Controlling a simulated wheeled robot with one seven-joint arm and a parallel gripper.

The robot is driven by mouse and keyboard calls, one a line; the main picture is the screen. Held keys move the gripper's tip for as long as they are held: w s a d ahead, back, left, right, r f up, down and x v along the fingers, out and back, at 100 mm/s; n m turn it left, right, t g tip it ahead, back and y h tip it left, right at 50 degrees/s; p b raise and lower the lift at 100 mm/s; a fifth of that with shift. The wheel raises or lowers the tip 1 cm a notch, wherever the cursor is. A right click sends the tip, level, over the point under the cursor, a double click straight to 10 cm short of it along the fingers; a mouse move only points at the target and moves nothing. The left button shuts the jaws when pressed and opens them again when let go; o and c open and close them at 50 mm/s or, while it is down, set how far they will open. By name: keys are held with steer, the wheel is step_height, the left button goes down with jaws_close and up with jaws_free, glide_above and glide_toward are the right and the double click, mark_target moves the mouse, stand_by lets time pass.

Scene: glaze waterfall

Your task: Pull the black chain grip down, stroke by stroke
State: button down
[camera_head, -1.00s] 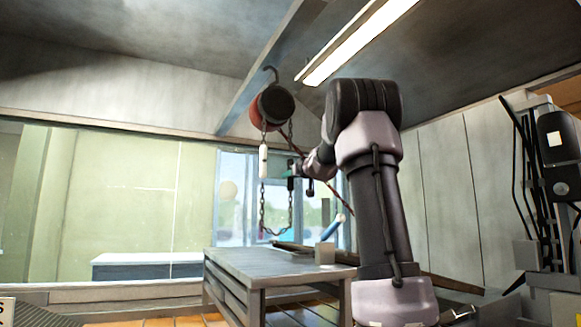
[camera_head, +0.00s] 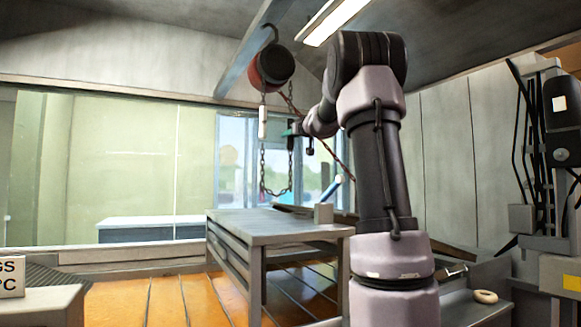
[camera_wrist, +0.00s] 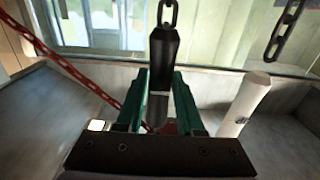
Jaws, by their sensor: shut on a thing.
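The black chain grip (camera_wrist: 164,48) hangs upright on a dark chain in the wrist view. My gripper (camera_wrist: 161,90) has its two green fingers shut around the grip's lower part. In the head view my gripper (camera_head: 291,130) is below and slightly right of the red and black hoist (camera_head: 270,66), which hangs from a hook under the beam. The white chain grip (camera_head: 263,122) hangs on the left, and also shows tilted in the wrist view (camera_wrist: 243,105), right of my fingers. A dark chain loop (camera_head: 276,190) hangs below.
A grey table (camera_head: 270,225) stands below the chain loop, with a small grey block (camera_head: 323,213) on it. A red chain (camera_wrist: 62,62) slants across the left of the wrist view. Wooden floor (camera_head: 165,295) lies open left of the table.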

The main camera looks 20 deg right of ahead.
steer(key=shift+f, duration=0.7)
steer(key=shift+r, duration=2.35)
steer(key=shift+c, duration=2)
jaws_free()
steer(key=s, duration=0.9)
steer(key=shift+d, duration=0.15)
